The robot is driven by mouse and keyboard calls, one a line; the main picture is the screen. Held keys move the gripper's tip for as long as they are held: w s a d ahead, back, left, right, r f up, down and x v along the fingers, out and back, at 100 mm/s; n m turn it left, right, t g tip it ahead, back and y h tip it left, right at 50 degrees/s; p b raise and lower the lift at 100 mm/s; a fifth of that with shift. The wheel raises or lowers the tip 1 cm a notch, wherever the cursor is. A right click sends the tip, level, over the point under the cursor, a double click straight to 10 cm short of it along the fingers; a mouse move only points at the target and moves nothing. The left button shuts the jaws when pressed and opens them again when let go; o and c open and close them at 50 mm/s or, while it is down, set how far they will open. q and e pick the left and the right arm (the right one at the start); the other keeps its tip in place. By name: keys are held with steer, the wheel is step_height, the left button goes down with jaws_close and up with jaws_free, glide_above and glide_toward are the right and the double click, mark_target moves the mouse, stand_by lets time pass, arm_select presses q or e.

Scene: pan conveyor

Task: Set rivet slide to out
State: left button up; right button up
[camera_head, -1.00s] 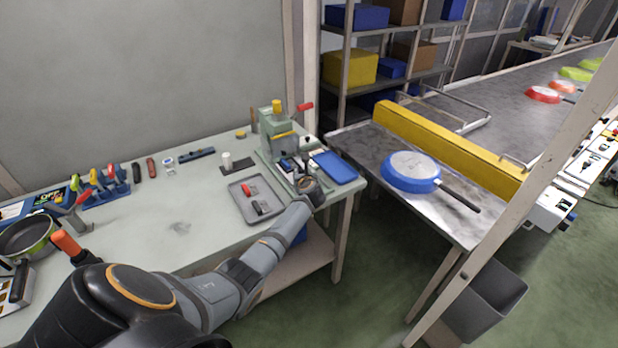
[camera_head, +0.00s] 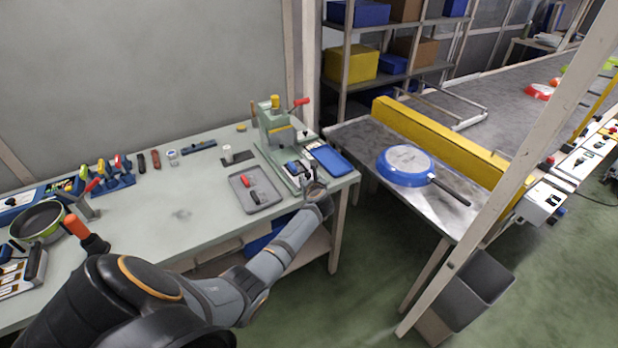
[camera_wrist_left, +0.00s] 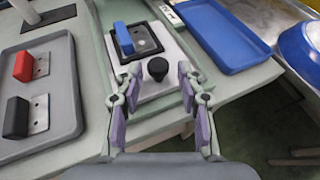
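The rivet press (camera_head: 272,122), green with a yellow top and a red-tipped lever, stands at the right end of the bench. Its slide (camera_wrist_left: 165,92) is a pale plate in a green base, with a black round knob (camera_wrist_left: 157,67) at the near end. A dark fixture with a blue piece (camera_wrist_left: 123,38) sits on the plate behind the knob. My left gripper (camera_wrist_left: 160,108) is open and empty, its fingers on either side of the slide's near end, just short of the knob. In the head view it (camera_head: 312,186) is at the bench's front edge. My right gripper is not in view.
A grey tray (camera_head: 238,198) with a red and a black piece lies left of the press; a blue tray (camera_wrist_left: 215,40) lies right of it. A blue pan (camera_head: 404,167) rests on the conveyor's metal end table beyond a gap.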

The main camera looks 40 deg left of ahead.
arm_select(q)
steer(key=shift+r, duration=0.1)
steer(key=v, duration=0.7)
steer(key=shift+s+d, duration=0.2)
stand_by(0.4)
steer(key=s+d+f+m+h, duration=0.25)
steer(key=s+f+m, duration=0.35)
steer(key=f+m, duration=0.4)
steer(key=s+d+f+m+t+h, duration=0.15)
steer(key=s+d+f+m, duration=0.3)
steer(key=f+m, duration=0.65)
steer(key=s+d+f+m+h, duration=0.2)
steer(key=s+f+m+h, duration=0.1)
steer(key=s+f+m, duration=0.55)
steer(key=s+d+f+m+g, duration=0.1)
steer(key=s+f+m+g, duration=0.2)
steer(key=s, duration=0.7)
steer(key=s+d+f+m+g+h, duration=0.1)
steer(key=s+f+m+g, duration=0.2)
steer(key=s+f+m, duration=0.4)
steer(key=s+d+f+m+g, duration=0.1)
steer(key=s+f+m+g, duration=0.2)
steer(key=s, duration=1.2)
step_height(320, 180, down, 4)
steer(key=m, duration=0.3)
steer(key=shift+g+h, duration=0.3)
steer(key=shift+g, duration=0.05)
